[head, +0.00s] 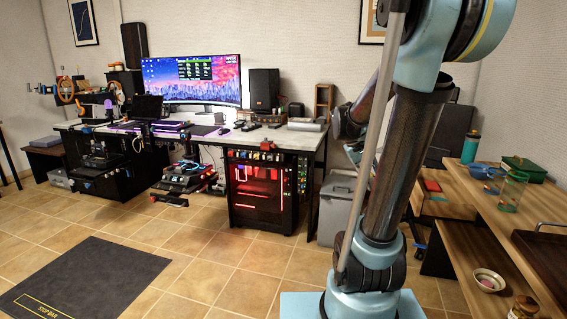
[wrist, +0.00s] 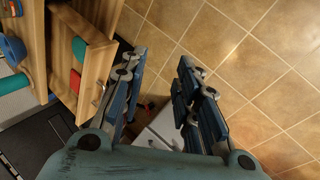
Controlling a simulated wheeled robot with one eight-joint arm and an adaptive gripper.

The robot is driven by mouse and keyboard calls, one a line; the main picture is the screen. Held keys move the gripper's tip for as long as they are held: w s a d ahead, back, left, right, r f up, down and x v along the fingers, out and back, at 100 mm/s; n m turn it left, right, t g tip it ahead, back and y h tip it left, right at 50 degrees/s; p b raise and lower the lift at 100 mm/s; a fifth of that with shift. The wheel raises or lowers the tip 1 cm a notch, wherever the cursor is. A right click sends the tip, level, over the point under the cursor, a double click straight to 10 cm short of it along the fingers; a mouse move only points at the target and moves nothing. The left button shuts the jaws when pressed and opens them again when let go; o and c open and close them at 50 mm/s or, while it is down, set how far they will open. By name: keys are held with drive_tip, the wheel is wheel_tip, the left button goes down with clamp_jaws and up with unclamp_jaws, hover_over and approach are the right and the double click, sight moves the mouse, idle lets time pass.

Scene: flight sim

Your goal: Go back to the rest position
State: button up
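In the wrist view my gripper (wrist: 162,56) is open, with its two blue-grey fingers apart and nothing between them. Tiled floor shows between and beyond the fingertips. In the head view my blue and black arm stands upright on the right side. Dark parts of it show behind the upright link, but the fingers cannot be made out there.
A wooden bench (head: 465,196) with a green box (head: 524,168) and a jar (head: 511,191) stands to the right. A desk (head: 290,137) with a wide monitor (head: 191,80) is at the back. A dark mat (head: 88,279) lies on open tiled floor.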

drive_tip(key=s+a+f+y, duration=0.2)
drive_tip(key=s+a+f, duration=0.1)
drive_tip(key=s, duration=0.3)
drive_tip(key=s+a+f+t+y, duration=0.1)
drive_tip(key=s+a+f+y, duration=0.1)
drive_tip(key=s, duration=0.4)
drive_tip(key=s+a+f+y, duration=0.1)
drive_tip(key=s+a+f, duration=0.3)
drive_tip(key=s+a, duration=0.2)
drive_tip(key=shift+a+f+t+y, duration=0.25)
drive_tip(key=shift+a+t+y, duration=0.1)
drive_tip(key=shift+t+y, duration=0.05)
